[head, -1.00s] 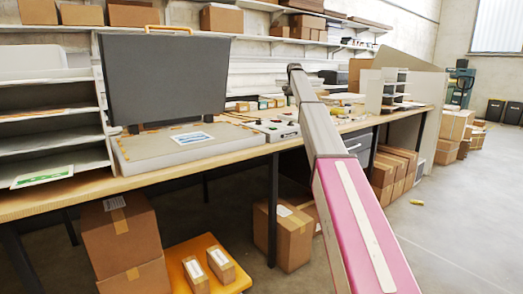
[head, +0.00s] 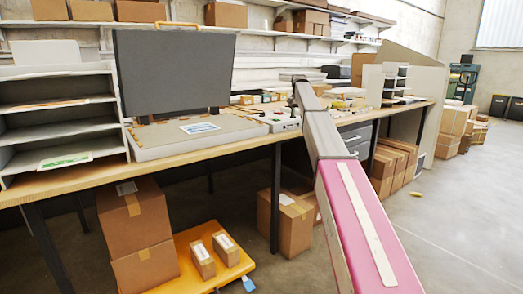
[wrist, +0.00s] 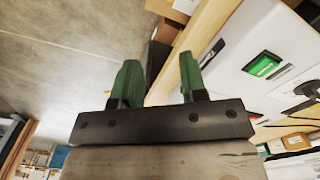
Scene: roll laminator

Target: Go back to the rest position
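My gripper (wrist: 157,78) shows in the wrist view with its two green fingers apart and nothing between them. Beside it on the right is a white machine (wrist: 275,45) with a green switch, at a wooden table edge. In the head view my pink and grey arm reaches forward along the bench; my fingers cannot be made out there. A grey machine base (head: 195,140) with a white and blue label stands on the bench (head: 60,190). A dark panel (head: 175,72) with an orange handle stands upright over it. A smaller light machine (head: 278,122) is beside it, partly behind my arm.
A paper rack (head: 62,125) stands at the bench's left. Cartons (head: 135,225) and a yellow platform (head: 205,265) with two small boxes are under the bench. Dark bench legs (head: 275,200) stand at the front. The grey floor (head: 450,235) at right is mostly clear.

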